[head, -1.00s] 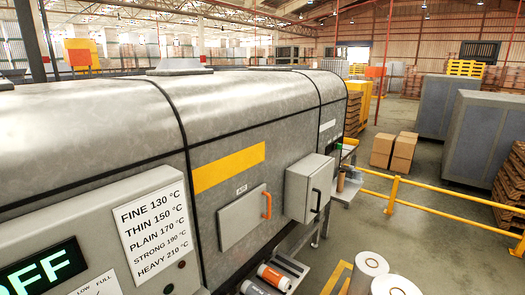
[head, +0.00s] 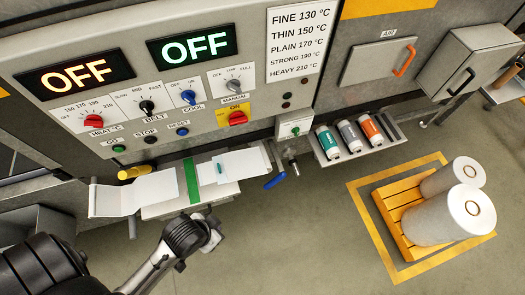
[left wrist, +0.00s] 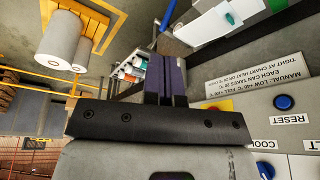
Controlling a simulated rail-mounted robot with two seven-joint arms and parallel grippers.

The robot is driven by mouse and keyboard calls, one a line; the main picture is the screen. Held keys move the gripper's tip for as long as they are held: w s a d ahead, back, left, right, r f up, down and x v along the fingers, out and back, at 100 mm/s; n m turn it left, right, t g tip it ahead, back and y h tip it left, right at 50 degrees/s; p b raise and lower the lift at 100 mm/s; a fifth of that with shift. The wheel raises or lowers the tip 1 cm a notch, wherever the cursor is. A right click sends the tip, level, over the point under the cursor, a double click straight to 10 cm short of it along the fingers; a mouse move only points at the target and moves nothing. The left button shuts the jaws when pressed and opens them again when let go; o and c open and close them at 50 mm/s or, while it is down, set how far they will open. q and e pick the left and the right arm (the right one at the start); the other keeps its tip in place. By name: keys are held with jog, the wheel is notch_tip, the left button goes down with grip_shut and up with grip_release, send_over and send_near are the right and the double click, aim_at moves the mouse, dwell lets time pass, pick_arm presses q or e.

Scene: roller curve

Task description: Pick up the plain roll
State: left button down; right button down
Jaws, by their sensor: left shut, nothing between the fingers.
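Three small rolls lie side by side on a shelf below the machine: a teal one (head: 328,141), a grey one (head: 351,136) and an orange one (head: 371,130). Their labels are too small to read, so I cannot tell which is the plain roll. In the left wrist view the small rolls show only partly, beyond the fingers. My left gripper (head: 213,232) is in front of the machine, left of the shelf and apart from the rolls. In the left wrist view its dark fingers (left wrist: 172,80) are together and empty. My right gripper is not in view.
Two large white rolls (head: 433,217) stand on a yellow pallet (head: 388,205) inside a yellow floor marking. A feed table with white sheets (head: 150,190) and a green strip is near my left gripper. A blue-handled valve (head: 275,180) hangs between table and shelf. Floor before the shelf is clear.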

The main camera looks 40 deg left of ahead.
pick_arm(q)
jog(key=c, duration=1.9)
grip_release()
jog(key=o, duration=1.9)
